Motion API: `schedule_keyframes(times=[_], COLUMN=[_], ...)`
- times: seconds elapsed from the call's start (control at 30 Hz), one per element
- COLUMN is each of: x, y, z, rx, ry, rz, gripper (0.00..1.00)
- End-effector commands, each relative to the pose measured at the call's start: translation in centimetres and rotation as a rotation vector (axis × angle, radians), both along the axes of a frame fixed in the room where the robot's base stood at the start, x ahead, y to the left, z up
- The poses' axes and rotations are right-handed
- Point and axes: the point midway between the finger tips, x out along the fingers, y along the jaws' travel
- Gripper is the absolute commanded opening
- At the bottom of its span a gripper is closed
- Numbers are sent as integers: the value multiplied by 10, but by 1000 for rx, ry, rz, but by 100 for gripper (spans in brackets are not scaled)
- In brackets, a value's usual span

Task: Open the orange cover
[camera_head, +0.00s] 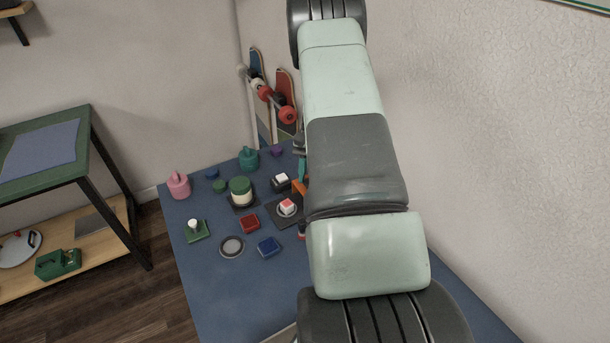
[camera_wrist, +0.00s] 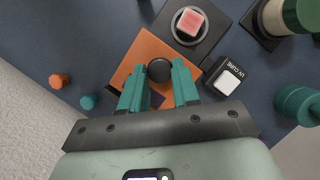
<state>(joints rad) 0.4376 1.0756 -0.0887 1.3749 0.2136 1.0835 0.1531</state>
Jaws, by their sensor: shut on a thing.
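The orange cover (camera_wrist: 135,54) is a flat square plate with a round black knob (camera_wrist: 159,70) in the wrist view. My gripper (camera_wrist: 158,72) has its teal fingers on either side of the knob and is shut on it. A dark patch shows between the fingers below the knob; I cannot tell what it is. In the head view only a sliver of the orange cover (camera_head: 300,187) shows beside a teal finger, and my arm hides the rest. I cannot tell whether the cover is lifted or flat.
A red block in a ring on a dark plate (camera_wrist: 214,43) lies right beside the cover. A black UV CURE box (camera_wrist: 213,75) with a white button is close to the right finger. Small orange (camera_wrist: 59,81) and teal (camera_wrist: 89,102) pieces lie left. The blue table (camera_head: 215,300) is clear at front.

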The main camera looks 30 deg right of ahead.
Motion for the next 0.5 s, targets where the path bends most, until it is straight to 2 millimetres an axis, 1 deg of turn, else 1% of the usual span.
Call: schedule_keyframes(times=[0.03, 0.07, 0.2, 0.23, 0.5], x=[1, 1, 0, 0, 0], y=[-1, 0, 0, 0, 0], z=[1, 1, 1, 1, 1], rx=[-2, -2, -1, -1, -1], ry=[-2, -2, -1, -1, -1], rz=[0, 1, 0, 0, 0], gripper=[0, 34, 55, 57, 57])
